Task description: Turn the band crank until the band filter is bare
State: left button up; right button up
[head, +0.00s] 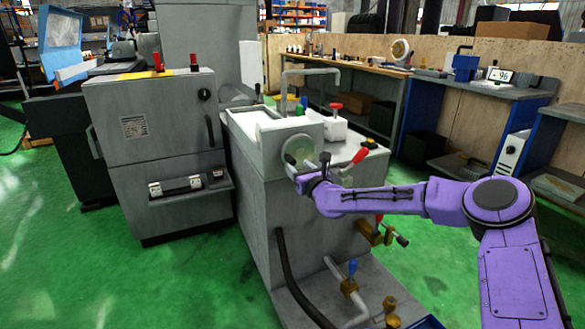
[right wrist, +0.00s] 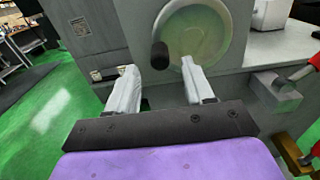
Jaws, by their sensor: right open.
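The band crank is a pale green round disc (head: 297,148) on the front of the grey filter tank. In the right wrist view the disc (right wrist: 203,32) fills the top middle, with a black crank knob (right wrist: 160,54) at its lower left. My right gripper (head: 308,170) is in front of the disc. In the right wrist view its open fingers (right wrist: 158,68) stand on either side of the knob, with visible gaps. The band filter (head: 257,117) shows as a white surface in the tank's top. My left gripper is not in view.
A grey cabinet (head: 155,125) stands left of the tank. A red-handled lever (head: 358,157) sits right of the disc. Valves and pipes (head: 350,285) jut out low on the tank's front. Green floor (head: 190,285) is open at the lower left.

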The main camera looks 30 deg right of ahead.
aim_at(293, 164)
jog(key=w, duration=0.5)
jog(key=shift+d, duration=0.1)
grip_shut()
jog(key=shift+f, duration=0.1)
jog(key=shift+f, duration=0.1)
